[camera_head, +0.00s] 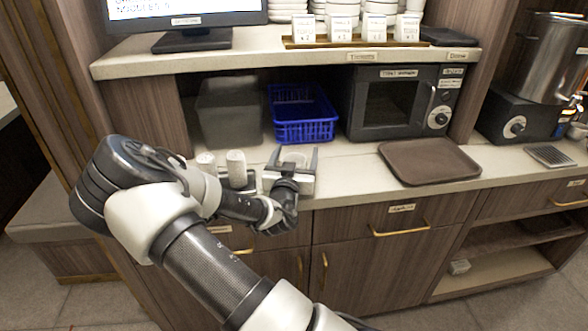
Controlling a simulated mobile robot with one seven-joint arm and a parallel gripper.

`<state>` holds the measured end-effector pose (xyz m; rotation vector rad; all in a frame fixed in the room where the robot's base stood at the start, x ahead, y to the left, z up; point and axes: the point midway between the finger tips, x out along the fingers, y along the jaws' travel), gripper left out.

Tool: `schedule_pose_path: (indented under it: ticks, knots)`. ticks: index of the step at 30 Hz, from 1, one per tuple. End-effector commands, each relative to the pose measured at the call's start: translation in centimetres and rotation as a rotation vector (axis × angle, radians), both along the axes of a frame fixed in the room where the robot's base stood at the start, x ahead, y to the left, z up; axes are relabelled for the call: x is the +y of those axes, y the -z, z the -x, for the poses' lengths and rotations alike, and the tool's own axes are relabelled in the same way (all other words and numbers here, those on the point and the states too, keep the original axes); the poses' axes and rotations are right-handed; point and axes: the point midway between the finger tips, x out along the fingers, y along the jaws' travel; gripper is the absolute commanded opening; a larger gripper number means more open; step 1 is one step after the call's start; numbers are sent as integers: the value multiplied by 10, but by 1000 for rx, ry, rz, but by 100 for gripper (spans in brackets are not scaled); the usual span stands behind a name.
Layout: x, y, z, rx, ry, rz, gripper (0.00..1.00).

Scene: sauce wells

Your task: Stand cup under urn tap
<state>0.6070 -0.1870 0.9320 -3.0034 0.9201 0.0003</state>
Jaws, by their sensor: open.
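The metal urn (553,58) stands on a black base (520,118) at the right end of the counter. Its tap (577,102) is at the right edge, partly cut off. A slotted drip tray (550,156) lies on the counter in front of it. My gripper (294,157) is open at the counter's front edge, left of centre. A pale, round-topped thing (294,160) shows between or behind its fingers; I cannot tell whether it is a cup or whether it is touched. Stacks of white cups or bowls (342,12) stand on the upper shelf.
A brown tray (428,161) lies on the counter between my gripper and the urn. A microwave (392,103), a blue crate (303,130) and a grey bin (228,110) stand behind. Two white rolls or stacks (236,163) stand left of my gripper. The shelf (270,52) overhangs the counter.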

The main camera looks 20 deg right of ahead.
Motion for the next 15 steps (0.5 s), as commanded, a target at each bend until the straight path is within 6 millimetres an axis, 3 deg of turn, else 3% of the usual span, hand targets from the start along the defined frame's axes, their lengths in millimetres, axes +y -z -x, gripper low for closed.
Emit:
schedule_pose_path:
  ticks: [3,12,15]
  knots:
    - [0,0,0,0,0,0,72]
    - [0,0,0,-1,0,1,25]
    - [0,0,0,-1,0,1,25]
